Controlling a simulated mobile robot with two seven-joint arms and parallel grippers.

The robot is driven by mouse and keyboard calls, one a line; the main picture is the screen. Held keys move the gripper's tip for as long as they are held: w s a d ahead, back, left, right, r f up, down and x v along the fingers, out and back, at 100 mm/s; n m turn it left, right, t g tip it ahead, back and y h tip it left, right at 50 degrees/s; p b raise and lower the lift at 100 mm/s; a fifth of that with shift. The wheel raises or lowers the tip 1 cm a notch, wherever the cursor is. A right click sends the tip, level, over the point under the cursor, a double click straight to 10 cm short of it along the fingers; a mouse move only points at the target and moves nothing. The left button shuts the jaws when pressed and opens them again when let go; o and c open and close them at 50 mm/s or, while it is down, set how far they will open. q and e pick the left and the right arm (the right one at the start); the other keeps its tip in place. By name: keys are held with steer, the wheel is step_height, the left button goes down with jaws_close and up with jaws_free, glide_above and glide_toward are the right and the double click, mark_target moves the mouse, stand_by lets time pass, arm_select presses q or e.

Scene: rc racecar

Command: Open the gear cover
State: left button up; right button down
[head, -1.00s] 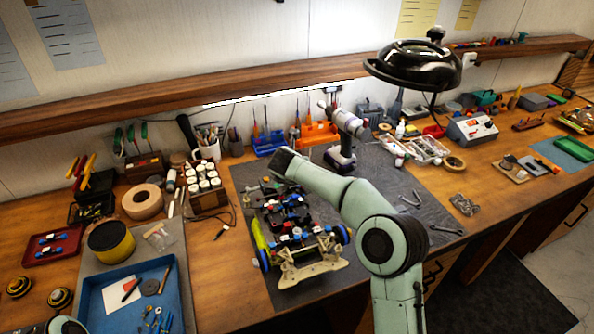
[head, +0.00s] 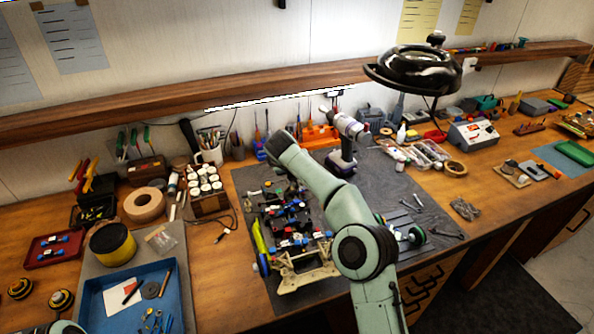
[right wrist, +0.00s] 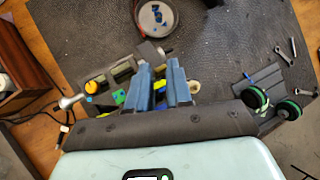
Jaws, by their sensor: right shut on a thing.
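The racecar chassis (head: 300,275) stands on the dark mat, its beige bumper end nearest me and part of its right side behind my right arm. In the right wrist view, part of the car (right wrist: 100,88) shows grey, with green, yellow and blue pieces. My right gripper (right wrist: 165,88) reaches over it with two blue-grey fingers, shut on a part of the car. Small yellow pieces show between the fingers; the gripped part is mostly hidden. I cannot clearly pick out the gear cover. In the head view my right arm hides this gripper. My left gripper is out of view.
A cordless drill (head: 342,150) stands behind the car. Green-rimmed wheels (head: 416,236) lie by a grey plate on the mat's right. A round dish of blue bits (right wrist: 157,17) is beyond the fingers. A blue tray (head: 95,318) and yellow tin (head: 112,245) stand left.

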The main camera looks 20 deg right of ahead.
steer(key=c, duration=1)
jaws_free()
steer(key=shift+c, duration=0.2)
steer(key=v, duration=1.3)
steer(key=shift+a+r, duration=0.1)
steer(key=shift+r, duration=0.05)
steer(key=shift+c, duration=0.3)
